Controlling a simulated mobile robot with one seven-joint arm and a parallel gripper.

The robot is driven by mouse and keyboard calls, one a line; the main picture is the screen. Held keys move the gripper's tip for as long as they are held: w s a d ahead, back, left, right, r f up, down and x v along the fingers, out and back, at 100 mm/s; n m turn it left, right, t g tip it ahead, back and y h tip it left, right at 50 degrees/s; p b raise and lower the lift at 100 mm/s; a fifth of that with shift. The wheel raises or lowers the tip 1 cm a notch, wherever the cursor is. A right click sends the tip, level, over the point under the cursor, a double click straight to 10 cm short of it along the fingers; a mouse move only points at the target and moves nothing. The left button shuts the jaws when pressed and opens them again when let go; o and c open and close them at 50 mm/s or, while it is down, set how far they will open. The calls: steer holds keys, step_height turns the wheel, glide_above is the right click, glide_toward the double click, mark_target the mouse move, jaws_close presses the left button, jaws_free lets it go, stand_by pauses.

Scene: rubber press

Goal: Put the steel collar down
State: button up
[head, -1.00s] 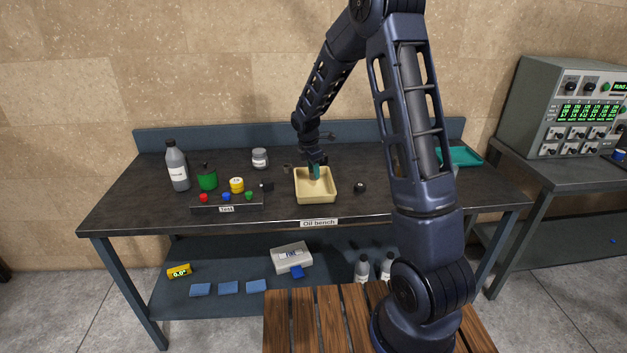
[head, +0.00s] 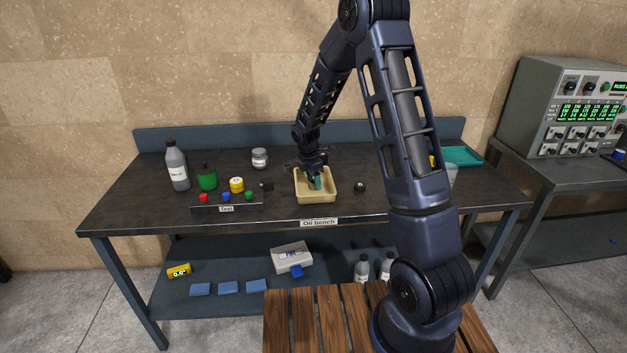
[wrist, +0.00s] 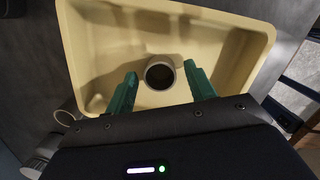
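The steel collar (wrist: 160,72) is a short grey ring with a dark bore. My gripper (wrist: 161,80) has two green fingers, one on each side of the collar, with a visible gap on both sides. It is open. In the head view my gripper (head: 315,183) reaches down into the tray (head: 318,199) on the oil bench, and I cannot make out the collar there.
A white-labelled jar (head: 260,158) is behind. A small black round part (head: 360,187) lies right of the tray.

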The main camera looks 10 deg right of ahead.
step_height(320, 180, up, 12)
steer(key=a, duration=0.2)
steer(key=s+d+r+m, duration=0.5)
steer(key=s+d+r, duration=0.2)
steer(key=r, duration=0.2)
steer(key=s+d+r+m+t, duration=0.1)
steer(key=s+d+r+m, duration=0.2)
steer(key=s, duration=0.6)
steer(key=s+d+r+m+t+y, duration=0.1)
steer(key=s+d+r+m, duration=0.2)
steer(key=s+d+m, duration=0.2)
steer(key=s+d+r+m+t, duration=0.1)
steer(key=s+d+r+m, duration=0.1)
steer(key=s+d+m, duration=0.3)
steer(key=s+m, duration=0.4)
steer(key=s, duration=0.5)
steer(key=shift+r+t+y, duration=0.3)
steer(key=shift+r+t, duration=0.1)
